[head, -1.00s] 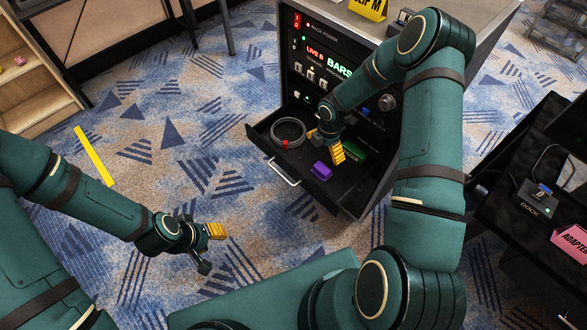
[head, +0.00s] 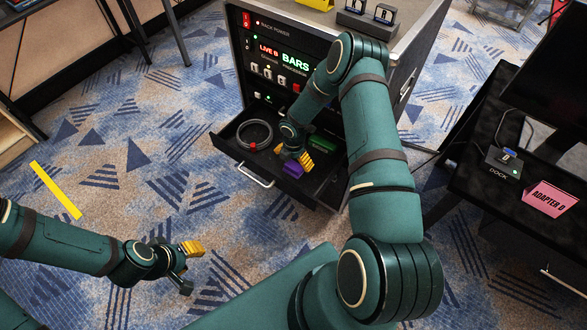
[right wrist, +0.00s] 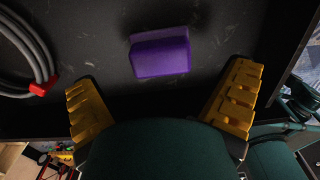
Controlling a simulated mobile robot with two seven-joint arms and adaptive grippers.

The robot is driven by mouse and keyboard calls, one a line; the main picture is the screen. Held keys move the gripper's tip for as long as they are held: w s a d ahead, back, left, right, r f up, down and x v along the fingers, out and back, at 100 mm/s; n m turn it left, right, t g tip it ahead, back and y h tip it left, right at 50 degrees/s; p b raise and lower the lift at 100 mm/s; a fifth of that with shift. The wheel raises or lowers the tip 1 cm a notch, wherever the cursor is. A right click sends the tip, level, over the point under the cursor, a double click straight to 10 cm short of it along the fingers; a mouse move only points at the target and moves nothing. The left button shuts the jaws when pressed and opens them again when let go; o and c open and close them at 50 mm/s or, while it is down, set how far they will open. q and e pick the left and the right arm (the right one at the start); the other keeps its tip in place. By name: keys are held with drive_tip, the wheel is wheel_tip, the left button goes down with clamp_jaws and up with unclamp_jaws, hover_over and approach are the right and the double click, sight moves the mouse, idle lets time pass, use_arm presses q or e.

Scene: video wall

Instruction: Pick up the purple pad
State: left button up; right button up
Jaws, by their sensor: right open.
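The purple pad (head: 293,169) lies in the open black drawer (head: 322,188) of the rack. In the right wrist view the pad (right wrist: 160,53) lies on the drawer floor, ahead of and between the yellow fingertips. My right gripper (head: 299,160) is inside the drawer area, just above the pad in the head view. In the right wrist view its fingers (right wrist: 163,95) are spread wide with nothing between them. My left gripper (head: 190,265) hangs over the carpet at the lower left, away from the drawer; its two fingers stand apart and empty.
A coiled grey cable (head: 254,135) with a red clip lies left of the pad. A green block (head: 321,147) lies to the right, partly hidden. The rack front panel (head: 268,65) rises behind the drawer. A black desk with a dock (head: 503,162) stands at the right.

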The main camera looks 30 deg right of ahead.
sight(294, 165)
wheel_tip(294, 165, down, 4)
drive_tip(key=shift+r+b, duration=0.2)
drive_tip(key=shift+b, duration=0.1)
drive_tip(key=c, duration=1.1)
drive_tip(key=shift+o, duration=0.2)
drive_tip(key=shift+r, duration=0.1)
wheel_tip(294, 165, up, 10)
drive_tip(key=shift+p, duration=1.05)
drive_tip(key=shift+o, duration=0.6)
drive_tip(key=shift+c, duration=1)
